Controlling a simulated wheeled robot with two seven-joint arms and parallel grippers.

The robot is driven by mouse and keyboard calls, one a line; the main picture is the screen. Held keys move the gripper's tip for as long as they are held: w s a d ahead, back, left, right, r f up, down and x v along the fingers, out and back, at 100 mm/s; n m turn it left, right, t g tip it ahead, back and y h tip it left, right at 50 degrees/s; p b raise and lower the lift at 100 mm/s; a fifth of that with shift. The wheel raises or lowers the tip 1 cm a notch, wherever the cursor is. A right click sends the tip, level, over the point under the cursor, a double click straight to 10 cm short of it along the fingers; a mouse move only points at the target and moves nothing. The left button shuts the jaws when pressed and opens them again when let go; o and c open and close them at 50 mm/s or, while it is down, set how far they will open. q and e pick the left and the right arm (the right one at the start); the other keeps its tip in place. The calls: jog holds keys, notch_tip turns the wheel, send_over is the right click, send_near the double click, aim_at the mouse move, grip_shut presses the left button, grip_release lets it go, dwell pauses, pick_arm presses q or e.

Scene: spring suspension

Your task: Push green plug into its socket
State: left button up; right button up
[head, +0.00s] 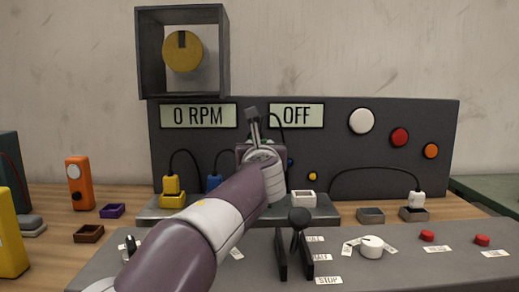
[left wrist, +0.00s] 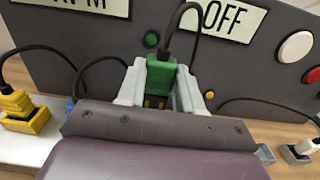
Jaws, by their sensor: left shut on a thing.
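The green plug (left wrist: 161,77) sits between the two pale fingers of my left gripper (left wrist: 160,84) in the left wrist view, its black cord rising from the top. The gripper is shut on it. Dark prongs show at the plug's lower end, above my wrist housing. In the head view my left gripper (head: 262,146) is in front of the dark panel, below the OFF display, and its arm hides most of the plug. I cannot make out a green socket in either view. My right gripper is not in view.
A yellow plug (head: 172,185) and a blue plug (head: 214,183) stand left of my arm on the grey strip. A white socket block (head: 303,198) is right of it. A white plug (head: 416,198) stands farther right. A black lever (head: 299,218) rises from the front console.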

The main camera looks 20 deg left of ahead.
pick_arm(q)
notch_tip(320, 180, down, 5)
jog(key=b, duration=0.4)
jog(key=shift+f, duration=0.2)
jog(key=shift+r, duration=0.1)
dwell(1.0)
jog(key=shift+f+b, duration=1.55)
jog(key=shift+f, duration=0.15)
jog(key=o, duration=1.1)
jog(key=v, duration=0.7)
jog(key=shift+s+d, duration=0.1)
jog(key=shift+s, duration=0.15)
